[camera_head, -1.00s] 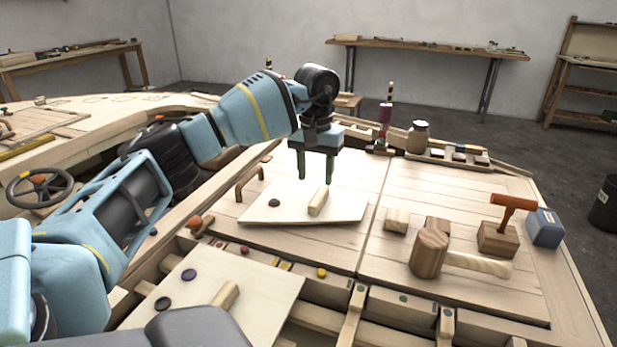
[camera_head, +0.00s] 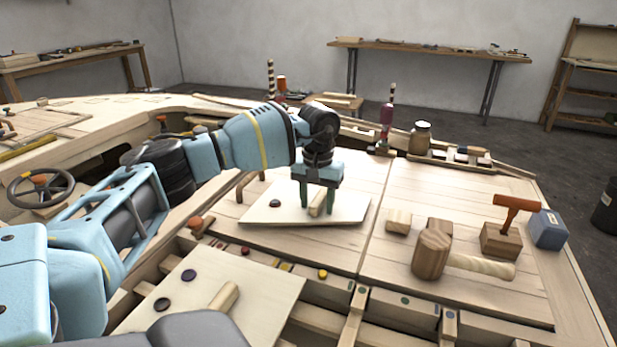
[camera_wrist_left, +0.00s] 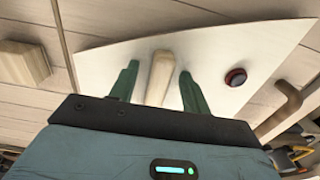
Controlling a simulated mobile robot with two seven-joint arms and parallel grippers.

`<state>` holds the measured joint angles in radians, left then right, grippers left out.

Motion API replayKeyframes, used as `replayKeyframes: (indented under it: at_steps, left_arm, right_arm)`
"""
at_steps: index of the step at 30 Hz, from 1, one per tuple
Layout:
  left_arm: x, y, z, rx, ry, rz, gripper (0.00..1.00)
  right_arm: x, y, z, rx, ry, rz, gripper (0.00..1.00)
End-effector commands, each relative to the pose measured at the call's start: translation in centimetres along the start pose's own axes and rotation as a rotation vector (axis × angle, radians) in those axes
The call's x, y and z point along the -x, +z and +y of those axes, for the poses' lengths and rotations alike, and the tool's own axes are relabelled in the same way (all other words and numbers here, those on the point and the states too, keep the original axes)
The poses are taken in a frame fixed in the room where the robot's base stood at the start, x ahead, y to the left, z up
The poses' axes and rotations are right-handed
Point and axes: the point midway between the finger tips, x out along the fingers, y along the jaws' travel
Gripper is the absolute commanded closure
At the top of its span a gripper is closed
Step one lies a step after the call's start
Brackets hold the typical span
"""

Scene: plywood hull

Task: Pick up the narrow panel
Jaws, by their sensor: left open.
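A pale, tapering panel (camera_head: 340,212) with a wooden bar handle (camera_head: 318,204) and one dark round knob (camera_head: 275,203) lies flat on the plank deck. I take it for the narrow panel. My left gripper (camera_head: 317,211) is directly above it, pointing down, with its green fingers open on either side of the handle. In the left wrist view the handle (camera_wrist_left: 160,78) stands between the two fingers, with a gap visible at each side. The panel (camera_wrist_left: 225,50) spreads out beneath, with its dark red knob (camera_wrist_left: 236,77) beside one finger. My right gripper is out of view.
Another pale panel (camera_head: 255,290) with two dark knobs and a bar handle lies nearer, at lower left. A curved wooden handle (camera_head: 240,187) rises just left of the panel.

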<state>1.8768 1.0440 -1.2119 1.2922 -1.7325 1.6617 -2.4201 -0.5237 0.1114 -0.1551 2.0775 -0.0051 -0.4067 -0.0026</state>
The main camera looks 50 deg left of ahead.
Motion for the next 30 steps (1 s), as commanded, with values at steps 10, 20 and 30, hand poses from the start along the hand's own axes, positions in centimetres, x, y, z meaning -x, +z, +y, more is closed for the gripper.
replayKeyframes:
  at_steps: [10, 20, 30]
  left_arm:
    - [0.1, 0.0, 0.0, 0.000, 0.000, 0.000, 0.85]
    - [0.1, 0.0, 0.0, 0.000, 0.001, 0.001, 1.00]
    - [3.6, -0.1, 0.1, 0.000, 0.004, 0.005, 1.00]
  right_arm:
    - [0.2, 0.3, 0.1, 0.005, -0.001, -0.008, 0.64]
    - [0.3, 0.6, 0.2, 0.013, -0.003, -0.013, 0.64]
    - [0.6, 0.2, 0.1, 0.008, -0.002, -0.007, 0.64]
